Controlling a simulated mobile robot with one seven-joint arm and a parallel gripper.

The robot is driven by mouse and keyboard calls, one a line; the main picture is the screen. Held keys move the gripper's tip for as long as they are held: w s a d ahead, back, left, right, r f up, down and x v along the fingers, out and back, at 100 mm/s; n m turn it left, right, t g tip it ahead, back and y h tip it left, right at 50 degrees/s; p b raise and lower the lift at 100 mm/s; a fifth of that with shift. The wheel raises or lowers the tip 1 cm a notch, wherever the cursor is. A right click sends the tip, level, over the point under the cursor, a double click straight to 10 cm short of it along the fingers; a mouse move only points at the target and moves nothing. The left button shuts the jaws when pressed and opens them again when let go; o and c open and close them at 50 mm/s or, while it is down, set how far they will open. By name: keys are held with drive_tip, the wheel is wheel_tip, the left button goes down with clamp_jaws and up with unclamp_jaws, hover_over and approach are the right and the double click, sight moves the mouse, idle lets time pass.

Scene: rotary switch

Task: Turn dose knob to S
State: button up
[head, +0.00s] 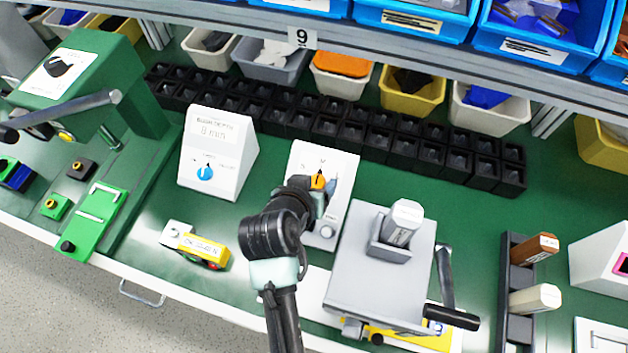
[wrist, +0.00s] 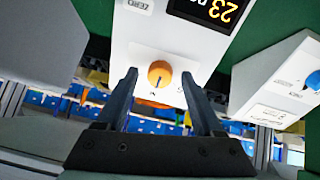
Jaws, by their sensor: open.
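The orange dose knob (head: 318,180) is on the sloped white panel (head: 344,168) in the head view, partly hidden by my gripper (head: 312,190). In the wrist view the knob (wrist: 160,73) is round and carries a dark pointer line, which runs toward the lower edge of the knob in that view. The letters around it are too small to read surely there; in the head view an M seems to stand above it. My gripper (wrist: 159,78) is open, with one finger on each side of the knob. Gaps show between fingers and knob.
A lit digital display (wrist: 208,8) and a ZERO button label are on the same panel. A grey press (head: 380,270) with a lever stands close on the right. Black bins (head: 330,127) run behind.

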clamp_jaws()
drive_tip(key=shift+r+n+p, duration=0.1)
drive_tip(key=shift+n+p, duration=0.2)
drive_tip(key=shift+p, duration=0.15)
drive_tip(key=shift+r+n+p, duration=0.1)
drive_tip(key=shift+n+p, duration=0.5)
drive_tip(key=n+p, duration=0.3)
drive_tip(key=shift+n+y, duration=0.3)
drive_tip(key=n+p, duration=0.3)
drive_tip(key=shift+n, duration=0.3)
drive_tip(key=shift+n+y+p, duration=0.4)
drive_tip(key=shift+n+p, duration=1)
drive_tip(key=shift+n, duration=0.2)
drive_tip(key=shift+f, duration=0.2)
